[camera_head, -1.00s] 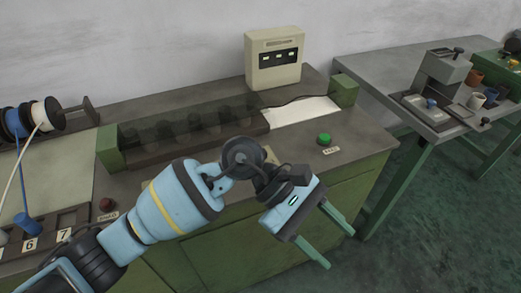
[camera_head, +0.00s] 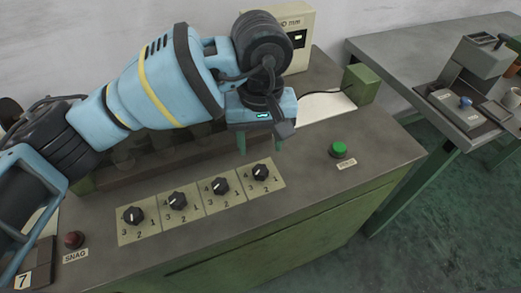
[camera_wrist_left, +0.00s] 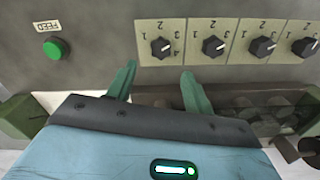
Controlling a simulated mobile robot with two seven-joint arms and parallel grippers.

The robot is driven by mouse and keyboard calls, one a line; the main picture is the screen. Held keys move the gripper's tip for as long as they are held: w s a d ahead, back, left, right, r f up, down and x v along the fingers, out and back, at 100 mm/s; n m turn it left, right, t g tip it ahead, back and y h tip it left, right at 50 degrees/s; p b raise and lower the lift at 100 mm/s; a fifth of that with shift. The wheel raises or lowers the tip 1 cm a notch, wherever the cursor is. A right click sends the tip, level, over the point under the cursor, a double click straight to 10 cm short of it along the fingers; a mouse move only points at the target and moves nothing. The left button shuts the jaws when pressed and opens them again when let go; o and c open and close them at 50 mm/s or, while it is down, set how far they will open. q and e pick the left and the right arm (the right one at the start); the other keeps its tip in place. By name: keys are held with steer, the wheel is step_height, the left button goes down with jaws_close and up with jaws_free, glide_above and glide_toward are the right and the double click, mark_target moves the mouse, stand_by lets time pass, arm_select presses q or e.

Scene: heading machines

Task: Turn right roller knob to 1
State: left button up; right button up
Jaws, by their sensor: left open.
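The right roller knob (camera_head: 261,172) is the rightmost black knob in a row of several on pale numbered plates. In the left wrist view, which is turned round, it is the leftmost knob (camera_wrist_left: 161,47). Its white pointer is small; I cannot tell its setting for certain. My left gripper (camera_head: 259,145) is open and empty, with its green fingers just behind this knob. In the left wrist view the two fingertips (camera_wrist_left: 158,78) are spread, with the knob lying ahead between their lines, apart from both. My right gripper is not in view.
A green button (camera_head: 339,149) is right of the knobs, and a red button (camera_head: 73,239) is at left. A cream box (camera_head: 299,40) stands behind. A second table (camera_head: 395,55) with a device (camera_head: 480,65) is at the right. The bench top before the knobs is clear.

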mark_target(260, 170)
arm_select(q)
steer(key=shift+s, duration=0.3)
steer(key=shift+s+f, duration=0.15)
steer(key=shift+f, duration=3.65)
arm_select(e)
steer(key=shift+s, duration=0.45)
arm_select(q)
steer(key=c, duration=1)
